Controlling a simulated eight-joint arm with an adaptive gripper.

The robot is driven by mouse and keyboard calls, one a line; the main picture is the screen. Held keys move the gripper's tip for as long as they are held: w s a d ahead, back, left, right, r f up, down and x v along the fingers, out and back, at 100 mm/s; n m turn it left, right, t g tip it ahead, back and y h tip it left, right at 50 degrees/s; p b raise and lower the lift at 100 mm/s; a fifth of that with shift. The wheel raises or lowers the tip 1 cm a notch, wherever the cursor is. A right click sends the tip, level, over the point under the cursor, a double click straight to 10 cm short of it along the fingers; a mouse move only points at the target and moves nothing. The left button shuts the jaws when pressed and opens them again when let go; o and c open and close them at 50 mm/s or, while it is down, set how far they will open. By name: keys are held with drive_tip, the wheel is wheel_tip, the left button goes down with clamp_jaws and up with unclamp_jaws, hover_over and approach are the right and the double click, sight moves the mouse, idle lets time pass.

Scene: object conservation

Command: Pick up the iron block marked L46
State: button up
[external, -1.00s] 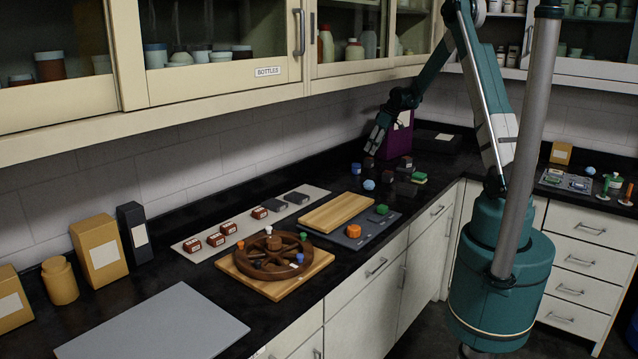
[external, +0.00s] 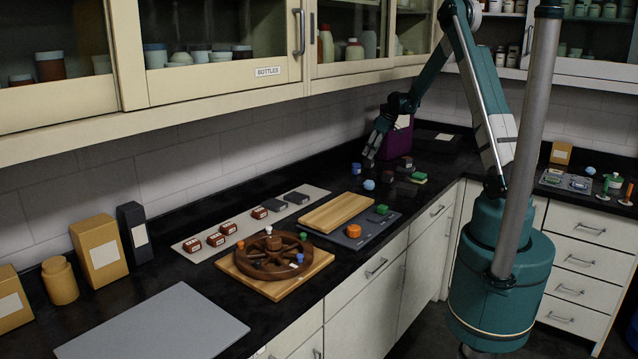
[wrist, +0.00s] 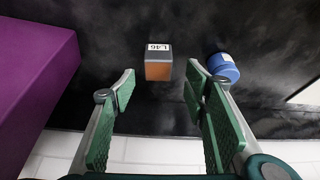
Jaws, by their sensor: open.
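The iron block marked L46 (wrist: 158,62) is a small dark grey block with an orange-brown side and a white label. In the wrist view it sits on the black counter just beyond my fingertips, in line with the gap between them. My gripper (wrist: 160,80) is open, with green-padded fingers spread on either side of the gap and nothing held. In the external view my gripper (external: 371,153) points down close above the counter, and the marked block cannot be made out beside it.
A blue cylinder (wrist: 224,67) stands close to the right of the block in the wrist view. A purple box (wrist: 35,85) stands to the left. In the external view several small blocks and a light-blue object (external: 369,185) lie nearby. A wooden board (external: 340,212) is further forward.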

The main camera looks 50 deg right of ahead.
drive_tip(key=shift+x, duration=2.6)
drive_tip(key=shift+d, duration=0.15)
drive_tip(key=c, duration=1.4)
drive_tip(key=shift+s+r, duration=0.1)
drive_tip(key=shift+r, duration=0.1)
drive_tip(key=shift+c, duration=0.2)
drive_tip(key=shift+s+r, duration=0.1)
drive_tip(key=shift+r, duration=0.35)
wheel_tip(320, 180, up, 6)
drive_tip(key=shift+f, duration=0.1)
drive_tip(key=s, duration=1.9)
drive_tip(key=shift+s, duration=0.3)
